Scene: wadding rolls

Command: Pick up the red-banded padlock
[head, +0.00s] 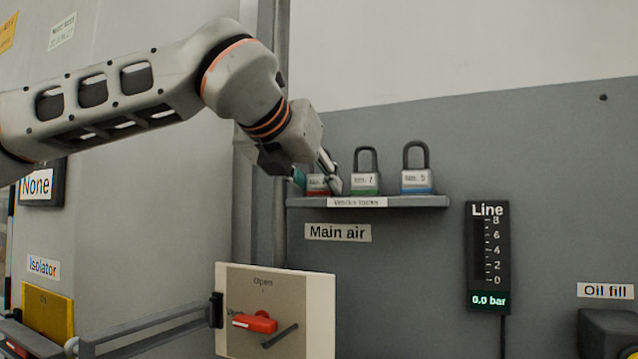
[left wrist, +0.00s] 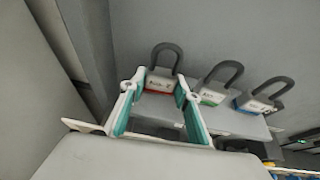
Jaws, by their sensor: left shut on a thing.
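The red-banded padlock (head: 317,187) is at the left end of the small grey shelf (head: 420,202), partly hidden behind my left gripper (head: 318,179) in the head view. In the left wrist view the padlock (left wrist: 160,83) stands upright, its grey shackle on top and red band low on its body. My left gripper's teal-lined fingers (left wrist: 157,92) lie on either side of its body, shut on it. I cannot make out any gap between the padlock and the shelf. My right gripper is not in view.
A green-banded padlock (head: 366,183) and a blue-banded padlock (head: 416,181) stand to the right on the same shelf. A grey upright post (head: 270,215) is just left of the shelf. Below are a red-handled valve panel (head: 255,322) and a pressure gauge (head: 487,255).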

